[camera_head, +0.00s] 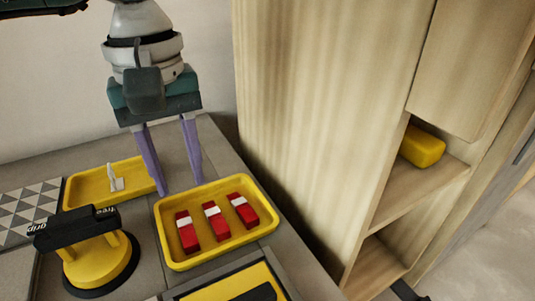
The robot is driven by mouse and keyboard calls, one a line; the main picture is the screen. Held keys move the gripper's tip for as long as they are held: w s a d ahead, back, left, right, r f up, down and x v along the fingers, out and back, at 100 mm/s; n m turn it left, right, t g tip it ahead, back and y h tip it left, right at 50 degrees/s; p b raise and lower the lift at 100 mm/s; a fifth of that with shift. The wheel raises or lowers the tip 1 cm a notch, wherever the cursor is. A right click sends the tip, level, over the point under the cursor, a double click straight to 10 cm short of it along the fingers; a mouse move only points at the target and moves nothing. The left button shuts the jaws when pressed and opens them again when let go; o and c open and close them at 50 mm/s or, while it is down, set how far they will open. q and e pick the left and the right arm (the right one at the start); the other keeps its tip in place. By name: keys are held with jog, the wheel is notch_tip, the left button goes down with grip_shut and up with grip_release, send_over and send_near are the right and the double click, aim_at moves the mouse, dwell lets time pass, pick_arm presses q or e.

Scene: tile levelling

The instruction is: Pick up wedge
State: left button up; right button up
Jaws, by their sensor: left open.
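Three red wedges, each with a white band, lie side by side in a yellow tray: the left wedge (187,232), the middle wedge (216,222) and the right wedge (243,210). The tray (222,251) stands on the grey worktop. My left gripper (179,190) points down with its two purple fingers apart and nothing between them. Its fingertips show at the back left edge of the wedge tray, apart from the wedges. My right gripper is not in view.
A second yellow tray (86,191) holds a small white piece (116,182). A yellow suction cup with a black handle (76,228) stands front left, beside patterned tiles (29,208). A tall wooden cabinet (315,120) rises close on the right, with a yellow object (422,146) on its shelf.

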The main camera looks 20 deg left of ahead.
pick_arm(q)
jog(key=b, duration=0.2)
send_over(188, 235)
notch_tip(188, 235, down, 5)
jog(key=shift+r, duration=0.1)
notch_tip(188, 235, down, 5)
jog(key=b, duration=0.3)
jog(key=shift+f+b, duration=0.2)
jog(key=shift+b, duration=0.1)
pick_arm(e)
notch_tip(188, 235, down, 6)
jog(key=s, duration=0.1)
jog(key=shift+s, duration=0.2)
pick_arm(q)
jog(key=shift+r, duration=0.1)
jog(key=shift+c, duration=0.2)
jog(key=shift+c, duration=0.7)
grip_shut()
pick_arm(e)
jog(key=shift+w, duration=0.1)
